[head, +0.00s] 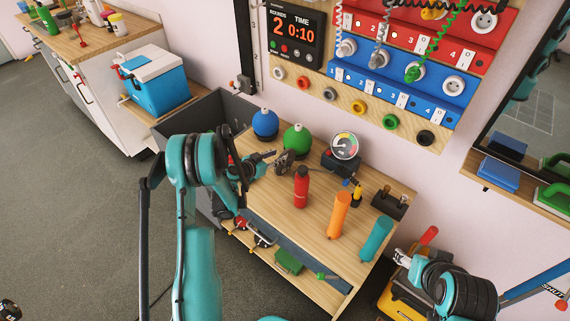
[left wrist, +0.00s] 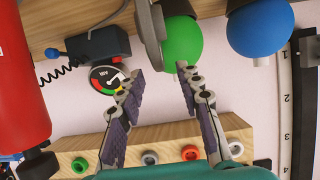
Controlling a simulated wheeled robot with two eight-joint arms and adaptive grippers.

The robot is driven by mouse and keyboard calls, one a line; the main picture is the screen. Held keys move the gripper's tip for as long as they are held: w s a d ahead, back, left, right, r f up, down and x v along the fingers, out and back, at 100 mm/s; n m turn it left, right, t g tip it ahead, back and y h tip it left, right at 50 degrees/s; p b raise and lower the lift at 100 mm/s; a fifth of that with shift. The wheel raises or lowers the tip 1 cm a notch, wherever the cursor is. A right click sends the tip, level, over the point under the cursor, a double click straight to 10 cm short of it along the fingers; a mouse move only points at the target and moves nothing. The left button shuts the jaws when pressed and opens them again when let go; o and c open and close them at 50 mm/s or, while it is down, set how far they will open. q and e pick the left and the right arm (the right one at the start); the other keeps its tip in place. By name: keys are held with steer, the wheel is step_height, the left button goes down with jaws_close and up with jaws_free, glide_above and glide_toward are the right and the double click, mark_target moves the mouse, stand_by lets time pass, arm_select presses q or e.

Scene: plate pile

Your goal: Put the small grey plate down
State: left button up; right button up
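My left gripper (head: 276,160) reaches over the wooden table, just in front of the green ball. In the left wrist view its two fingers (left wrist: 160,72) are spread apart with nothing between the tips. A grey rounded piece (left wrist: 150,24), seen nearly edge-on, stands just beyond the fingertips beside the green ball; it looks like the small grey plate. In the head view the plate cannot be told apart from the dark gripper parts. My right gripper (head: 402,257) is at the lower right, away from the table top; its fingers are too small to judge.
On the table (head: 265,205) stand a blue ball (head: 265,124), a green ball (head: 297,139), a gauge (head: 344,146), a red extinguisher-like bottle (head: 301,187), an orange cylinder (head: 339,215) and a teal cylinder (head: 375,238). A socket panel (head: 380,80) hangs behind.

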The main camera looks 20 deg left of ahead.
mark_target(286, 154)
arm_select(q)
steer(key=b+x, duration=0.1)
steer(key=x, duration=0.1)
steer(key=b+x, duration=0.1)
steer(key=x, duration=0.2)
steer(key=shift+d+f, duration=0.1)
steer(key=shift+f, duration=0.35)
steer(key=shift+w+d+f+b, duration=0.1)
steer(key=shift+w+b, duration=0.2)
steer(key=shift+w, duration=0.1)
jaws_close()
